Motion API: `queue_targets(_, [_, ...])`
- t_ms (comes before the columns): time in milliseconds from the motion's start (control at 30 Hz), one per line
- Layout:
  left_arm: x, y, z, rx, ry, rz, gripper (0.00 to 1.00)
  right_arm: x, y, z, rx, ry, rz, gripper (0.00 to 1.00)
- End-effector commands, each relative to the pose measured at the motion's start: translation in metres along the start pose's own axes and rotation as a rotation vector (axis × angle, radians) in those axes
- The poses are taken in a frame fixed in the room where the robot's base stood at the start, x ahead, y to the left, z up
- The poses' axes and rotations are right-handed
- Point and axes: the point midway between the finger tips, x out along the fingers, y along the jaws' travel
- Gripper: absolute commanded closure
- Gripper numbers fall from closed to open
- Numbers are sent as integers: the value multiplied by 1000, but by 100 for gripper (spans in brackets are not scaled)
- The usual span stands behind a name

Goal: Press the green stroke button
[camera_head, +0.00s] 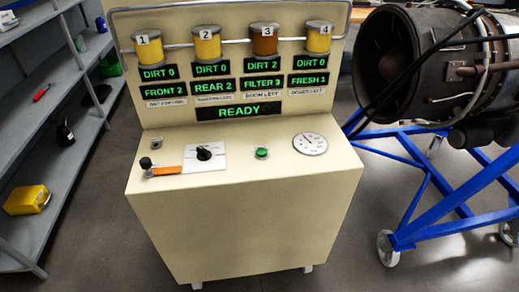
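The green stroke button (261,153) is a small round button on the sloped top of the cream console (240,225), between the black rotary knob (204,153) and the round white gauge (310,144). Nothing covers it. Above it, the READY display (239,111) is lit in green letters. Green labels above it read DIRT 0, DIRT 0, DIRT 2 and DIRT 0, then FRONT 2, REAR 2, FILTER 3 and FRESH 1. Neither of my grippers is in view.
A black-knobbed lever (146,163) with an orange strip (165,171) sits at the console's left. Numbered canisters (207,43) line its top. Grey shelves (62,110) stand left. A turbine (420,60) on a blue wheeled stand (440,215) is right. Floor shows on both sides.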

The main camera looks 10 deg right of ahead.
Motion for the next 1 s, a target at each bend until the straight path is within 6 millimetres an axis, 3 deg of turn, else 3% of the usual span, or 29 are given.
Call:
queue_targets(367, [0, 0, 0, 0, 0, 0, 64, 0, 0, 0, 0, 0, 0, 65])
queue_targets(500, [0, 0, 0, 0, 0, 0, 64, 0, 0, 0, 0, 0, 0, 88])
queue_targets(600, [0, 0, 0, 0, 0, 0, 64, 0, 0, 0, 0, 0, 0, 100])
queue_targets(1000, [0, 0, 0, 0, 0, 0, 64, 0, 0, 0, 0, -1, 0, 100])
